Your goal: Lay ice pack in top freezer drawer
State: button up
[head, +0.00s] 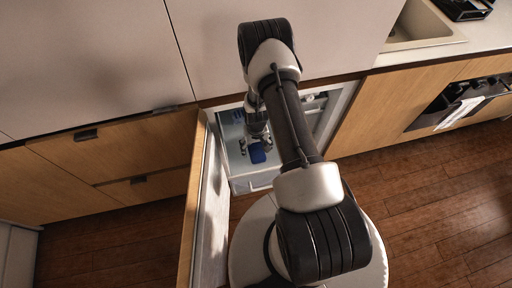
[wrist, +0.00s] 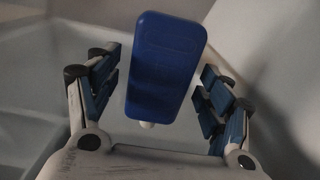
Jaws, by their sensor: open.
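The blue ice pack (head: 257,154) shows in the head view inside the pale, open freezer drawer (head: 241,186), near its front. In the wrist view the ice pack (wrist: 165,62) is a rounded blue slab between the two fingers of my gripper (wrist: 160,92). Gaps show on both sides of it, so the fingers do not grip it. In the head view my gripper (head: 256,142) reaches down into the freezer, just above and behind the pack. My arm hides part of the freezer interior. Whether the pack rests flat on the drawer floor is hard to tell.
The freezer door (head: 205,215) stands open at the left of the drawer. Wooden drawers (head: 120,150) with dark handles are further left. The wooden floor (head: 440,210) at right is clear.

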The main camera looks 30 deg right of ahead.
notch_tip(320, 180, up, 12)
jog(key=p, duration=0.4)
notch_tip(320, 180, up, 14)
jog(key=t, duration=0.1)
send_over(256, 148)
jog(key=w+a, duration=0.2)
jog(key=w, duration=0.1)
jog(key=s+a+r+n+t, duration=0.1)
jog(key=s+a+r, duration=0.15)
jog(key=r, duration=1.05)
jog(key=s+a+r+n+t, duration=0.1)
jog(key=s+a+r, duration=0.4)
jog(key=s+r, duration=0.6)
jog(key=s+a+r+n+t, duration=0.1)
jog(key=s+a+r, duration=0.2)
jog(key=s+r, duration=0.3)
jog(key=s, duration=0.3)
jog(key=shift+s+r+t, duration=0.15)
jog(key=shift+s+t, duration=0.15)
